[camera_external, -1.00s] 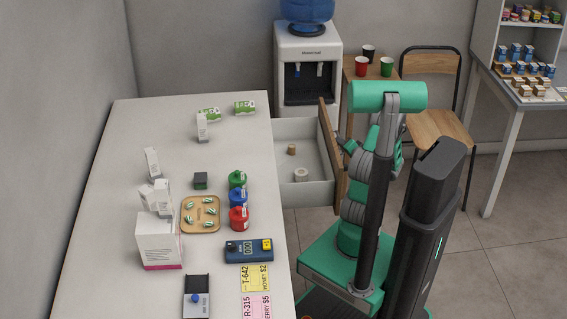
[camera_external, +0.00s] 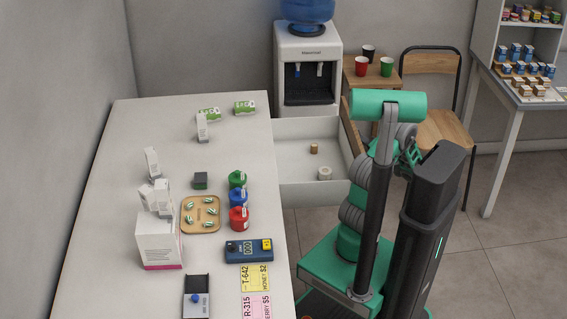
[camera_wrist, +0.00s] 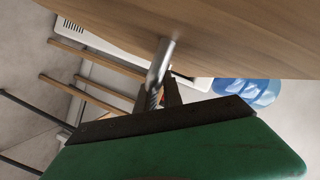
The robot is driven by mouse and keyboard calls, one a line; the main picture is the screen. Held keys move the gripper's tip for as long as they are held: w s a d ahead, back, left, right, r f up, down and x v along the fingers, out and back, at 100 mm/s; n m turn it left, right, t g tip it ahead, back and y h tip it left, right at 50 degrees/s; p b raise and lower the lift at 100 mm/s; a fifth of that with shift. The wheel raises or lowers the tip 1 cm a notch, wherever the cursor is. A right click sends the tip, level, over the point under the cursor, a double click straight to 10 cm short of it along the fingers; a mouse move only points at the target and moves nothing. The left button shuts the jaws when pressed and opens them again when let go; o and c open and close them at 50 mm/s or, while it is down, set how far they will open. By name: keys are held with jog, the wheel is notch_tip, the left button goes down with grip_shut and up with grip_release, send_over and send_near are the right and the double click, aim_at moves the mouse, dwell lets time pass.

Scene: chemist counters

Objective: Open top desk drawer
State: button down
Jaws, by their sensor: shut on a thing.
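The top desk drawer (camera_external: 300,190) is pulled well out from the right side of the white desk. Two small items, a brown one (camera_external: 314,149) and a pale round one (camera_external: 324,173), lie in it. In the wrist view the wooden drawer front (camera_wrist: 220,35) fills the top, with a metal handle (camera_wrist: 160,62) projecting from it. My gripper (camera_wrist: 158,95) is shut on this handle. In the external view my arm hides the gripper and much of the drawer front.
The white desk (camera_external: 120,120) holds boxes, a wooden tray (camera_external: 201,228) and coloured bottles. A water dispenser (camera_external: 307,75) stands behind the drawer. A wooden chair (camera_external: 440,125) and a small table with cups stand behind my arm. Floor at the right is clear.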

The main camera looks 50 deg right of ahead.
jog(key=c, duration=1.5)
grip_release()
jog(key=v, duration=0.7)
jog(key=shift+s+a+p, duration=0.15)
jog(key=shift+s+p, duration=0.2)
jog(key=shift+p, duration=0.1)
jog(key=shift+r, duration=0.15)
